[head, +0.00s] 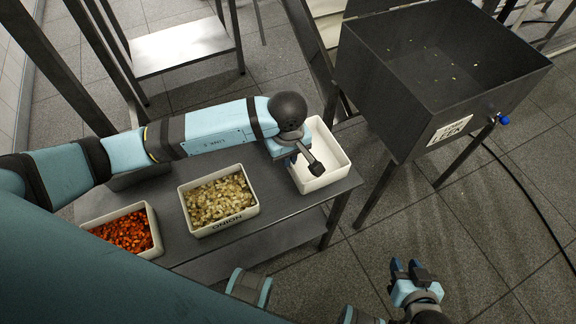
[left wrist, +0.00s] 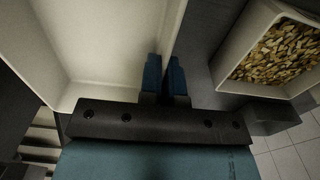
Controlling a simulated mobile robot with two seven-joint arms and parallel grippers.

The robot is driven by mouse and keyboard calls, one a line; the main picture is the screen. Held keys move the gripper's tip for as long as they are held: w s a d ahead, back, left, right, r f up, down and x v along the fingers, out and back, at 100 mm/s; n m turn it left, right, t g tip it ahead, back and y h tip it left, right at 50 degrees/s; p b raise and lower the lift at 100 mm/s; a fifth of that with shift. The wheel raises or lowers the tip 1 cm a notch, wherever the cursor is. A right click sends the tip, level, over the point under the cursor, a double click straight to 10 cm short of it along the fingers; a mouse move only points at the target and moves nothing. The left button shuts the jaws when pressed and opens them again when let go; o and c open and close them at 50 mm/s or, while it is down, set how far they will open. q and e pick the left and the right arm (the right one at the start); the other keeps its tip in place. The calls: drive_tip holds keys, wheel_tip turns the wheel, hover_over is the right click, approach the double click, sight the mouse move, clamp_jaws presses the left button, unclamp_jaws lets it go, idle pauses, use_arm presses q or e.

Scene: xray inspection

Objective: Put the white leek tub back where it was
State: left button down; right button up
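The white leek tub (head: 333,151) is upright and looks empty, at the right end of the dark table, beside the onion tub. I cannot tell whether it rests on the table or hangs just above it. My left gripper (head: 291,158) is at the tub's left wall. In the left wrist view, the left gripper's blue fingers (left wrist: 165,78) straddle the wall of the leek tub (left wrist: 95,45), one inside and one outside, close together on it. My right gripper (head: 406,267) is empty, low and to the right of the table, its blue fingertips apart.
The onion tub (head: 246,213) and a tub of orange-red pieces (head: 155,240) stand on the table (head: 275,205) to the left. A dark bin labelled LEEK (head: 395,110), with a few green bits inside, stands at right. A metal bench (head: 180,47) is behind.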

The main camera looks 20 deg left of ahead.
use_arm(q)
drive_tip(key=shift+f, duration=2.4)
drive_tip(key=shift+f, duration=0.15)
drive_tip(key=c, duration=1.3)
unclamp_jaws()
drive_tip(key=shift+c, duration=0.2)
wheel_tip(320, 180, up, 12)
drive_tip(key=shift+r, duration=0.15)
drive_tip(key=shift+s, duration=0.1)
